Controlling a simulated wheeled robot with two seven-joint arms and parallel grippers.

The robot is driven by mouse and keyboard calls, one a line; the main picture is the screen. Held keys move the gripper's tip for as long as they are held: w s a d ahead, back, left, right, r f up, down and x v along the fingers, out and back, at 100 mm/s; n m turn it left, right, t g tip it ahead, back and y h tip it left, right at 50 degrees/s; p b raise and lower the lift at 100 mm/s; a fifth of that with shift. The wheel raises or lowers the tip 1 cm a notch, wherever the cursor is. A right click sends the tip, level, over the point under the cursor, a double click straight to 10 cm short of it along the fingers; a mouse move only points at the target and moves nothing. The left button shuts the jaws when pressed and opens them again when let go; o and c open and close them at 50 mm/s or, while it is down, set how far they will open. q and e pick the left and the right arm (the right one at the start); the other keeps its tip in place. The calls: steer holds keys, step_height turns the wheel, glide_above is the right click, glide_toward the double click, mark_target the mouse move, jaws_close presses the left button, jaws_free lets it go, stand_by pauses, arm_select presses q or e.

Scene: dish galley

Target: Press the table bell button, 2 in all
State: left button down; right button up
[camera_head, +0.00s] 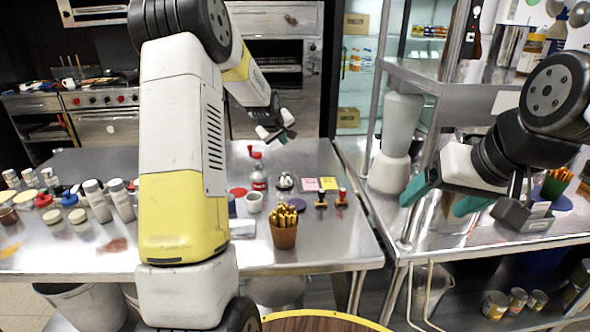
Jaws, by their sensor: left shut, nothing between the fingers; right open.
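The table bell (284,181) looks like a small silvery dome with dark parts, standing on the steel table behind the cup of yellow sticks. My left gripper (275,136) is shut and empty. It is in the air above and behind the bell in the picture, apart from it. My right gripper (437,197) is open, with teal fingers, over at the right near the steel shelf unit, well away from the bell. The bell's button is too small to make out.
A brown cup of yellow sticks (284,235) stands in front of the bell. A red-capped bottle (259,178) and a white cup (254,202) are left of it. Several jars crowd the table's left.

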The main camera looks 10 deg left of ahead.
mark_target(284, 173)
arm_select(q)
steer(key=shift+f, duration=0.1)
steer(key=shift+f, duration=4.35)
steer(key=shift+f, duration=0.1)
steer(key=shift+f, duration=0.3)
steer(key=shift+f, duration=0.55)
steer(key=shift+r, duration=0.95)
steer(key=shift+r, duration=0.1)
